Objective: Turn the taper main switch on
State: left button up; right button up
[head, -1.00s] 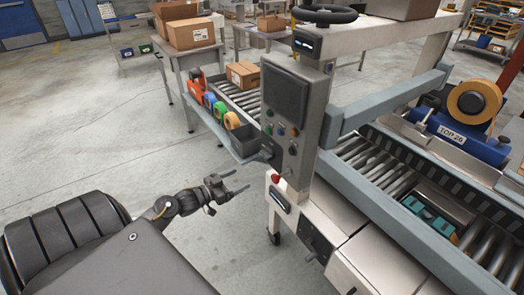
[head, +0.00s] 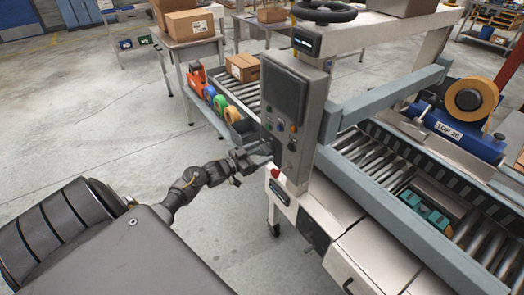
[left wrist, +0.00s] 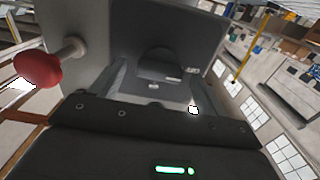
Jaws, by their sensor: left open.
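The taper's grey control box (head: 296,100) stands on the machine frame in the head view, with small coloured buttons on its face. My left gripper (head: 262,154) is open at the box's lower left edge. In the left wrist view a dark plate carries a black knob-like part (left wrist: 160,66), which looks like the main switch. It lies ahead, between the open fingers; I cannot tell whether they touch it. My gripper hides this part in the head view. A red mushroom button (head: 275,173) sits just below; it is at the left in the left wrist view (left wrist: 38,68).
A roller conveyor (head: 238,92) with a carton (head: 243,68) and a side tray of tape rolls (head: 220,104) lies behind the gripper. The taper's rail (head: 390,205) and a blue tape head (head: 455,134) are at the right. The floor at left is open.

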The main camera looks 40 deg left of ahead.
pick_arm(q)
jog(key=shift+w+d, duration=0.15)
jog(key=shift+w, duration=0.35)
jog(key=c, duration=1)
